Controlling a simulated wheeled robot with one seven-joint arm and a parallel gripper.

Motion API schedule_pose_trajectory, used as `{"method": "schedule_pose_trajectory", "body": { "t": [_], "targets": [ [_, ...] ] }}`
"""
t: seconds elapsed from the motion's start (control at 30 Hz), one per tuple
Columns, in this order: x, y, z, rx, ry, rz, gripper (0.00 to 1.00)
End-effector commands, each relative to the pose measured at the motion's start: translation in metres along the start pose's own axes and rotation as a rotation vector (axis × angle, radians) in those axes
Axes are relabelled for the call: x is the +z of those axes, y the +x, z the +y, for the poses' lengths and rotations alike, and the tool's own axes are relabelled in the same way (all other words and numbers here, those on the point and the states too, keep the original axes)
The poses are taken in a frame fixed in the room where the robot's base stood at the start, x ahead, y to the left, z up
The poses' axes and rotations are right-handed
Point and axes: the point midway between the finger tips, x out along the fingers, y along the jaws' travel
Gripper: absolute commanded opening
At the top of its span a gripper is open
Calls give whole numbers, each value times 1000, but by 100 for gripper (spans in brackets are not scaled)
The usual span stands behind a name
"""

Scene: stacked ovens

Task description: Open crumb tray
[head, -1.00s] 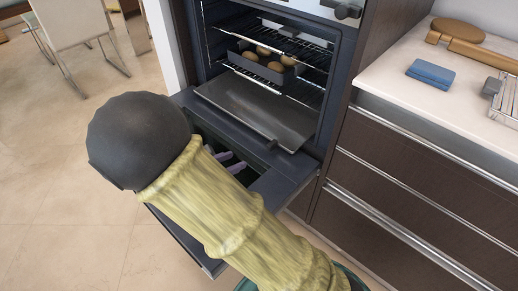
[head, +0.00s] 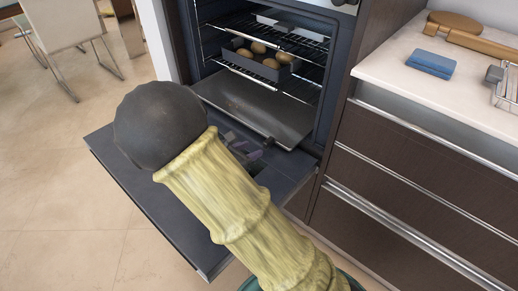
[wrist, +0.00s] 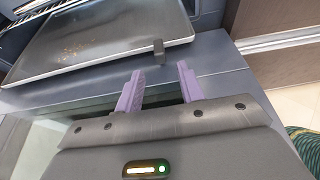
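The crumb tray (head: 255,107) is a flat grey metal sheet low in the open oven, sticking out over the opened door. In the wrist view the crumb tray (wrist: 95,40) shows brown crumbs and a small dark handle (wrist: 158,50) at its front edge. My gripper (wrist: 160,88) has its two purple fingers apart with nothing between them. The fingertips are just in front of the handle, apparently not touching it. In the head view my arm partly hides the gripper (head: 240,150).
The oven door (head: 145,195) is folded down below my gripper. A rack above holds a baking tray (head: 262,66) with several brown rolls. A counter (head: 400,72) with a blue sponge-like block (head: 431,64) and drawers (head: 415,165) stand at right. Open floor lies at left.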

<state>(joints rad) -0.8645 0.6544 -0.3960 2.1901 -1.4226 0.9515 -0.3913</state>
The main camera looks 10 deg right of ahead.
Motion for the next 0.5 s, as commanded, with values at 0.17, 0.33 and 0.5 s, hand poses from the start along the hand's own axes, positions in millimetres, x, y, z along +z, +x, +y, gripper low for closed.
{"method": "schedule_pose_trajectory", "body": {
  "t": [0.17, 0.33, 0.5],
  "targets": [
    [-3, 35, 0, -3, 2, 0, 38],
    [-3, 62, 0, -2, 3, 0, 38],
    [-1, 76, 0, -1, 2, 0, 38]
  ]
}}
